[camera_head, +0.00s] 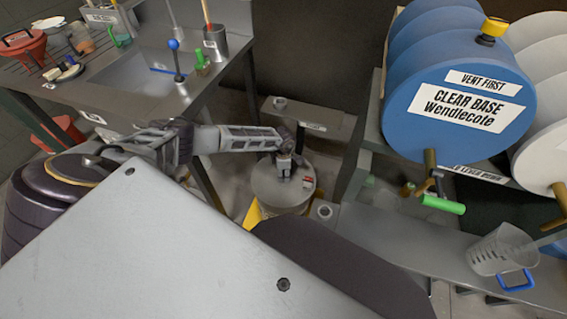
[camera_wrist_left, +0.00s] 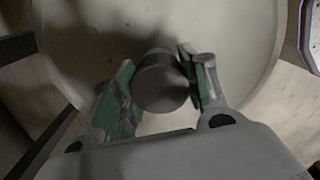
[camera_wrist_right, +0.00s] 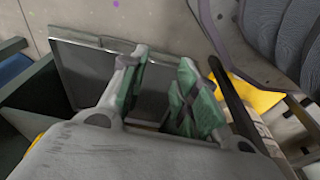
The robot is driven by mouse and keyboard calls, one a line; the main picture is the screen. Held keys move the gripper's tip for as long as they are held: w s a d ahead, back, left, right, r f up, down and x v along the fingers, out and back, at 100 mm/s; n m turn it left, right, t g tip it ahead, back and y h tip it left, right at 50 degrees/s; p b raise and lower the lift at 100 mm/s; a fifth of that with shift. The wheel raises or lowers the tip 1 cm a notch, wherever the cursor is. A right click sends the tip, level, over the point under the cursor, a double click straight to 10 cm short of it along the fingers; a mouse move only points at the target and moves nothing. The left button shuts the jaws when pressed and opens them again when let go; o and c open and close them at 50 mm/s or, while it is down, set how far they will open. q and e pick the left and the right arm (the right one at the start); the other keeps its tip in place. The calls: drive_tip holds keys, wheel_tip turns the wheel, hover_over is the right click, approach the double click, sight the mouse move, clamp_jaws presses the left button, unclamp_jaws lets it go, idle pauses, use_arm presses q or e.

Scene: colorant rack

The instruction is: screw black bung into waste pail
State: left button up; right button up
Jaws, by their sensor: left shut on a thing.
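The waste pail (camera_head: 270,190) stands on the floor below the sink bench, with a round pale lid that also fills the left wrist view (camera_wrist_left: 235,40). My left gripper (camera_head: 287,167) reaches down over this lid. It is shut on the black bung (camera_wrist_left: 160,88), a dark round piece between the two green-padded fingers. The bung is over the pail's top; whether its thread sits in the opening is hidden beneath it. My right gripper (camera_wrist_right: 158,90) is open and empty, its fingers apart above a dark flat panel. It does not show in the head view.
A blue drum (camera_head: 450,140) with a yellow cap lies on the rack to the right, above a shelf with a clear measuring jug (camera_head: 500,252). The sink bench (camera_head: 110,75) stands at left. A low ledge (camera_head: 318,122) is behind the pail.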

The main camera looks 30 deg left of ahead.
use_arm(q)
drive_tip(key=shift+m, duration=0.3)
drive_tip(key=shift+m+b, duration=0.3)
drive_tip(key=shift+m, duration=0.1)
drive_tip(key=shift+m+b, duration=0.3)
drive_tip(key=shift+m, duration=1)
drive_tip(key=shift+m+b, duration=0.5)
drive_tip(key=shift+m, duration=0.3)
drive_tip(key=shift+a+f+m+b, duration=0.1)
drive_tip(key=shift+m+b, duration=0.3)
drive_tip(key=shift+m, duration=0.1)
use_arm(e)
wheel_tip(320, 180, up, 9)
drive_tip(key=a, duration=0.2)
drive_tip(key=shift+y, duration=0.3)
drive_tip(key=shift+w+a+f, duration=0.1)
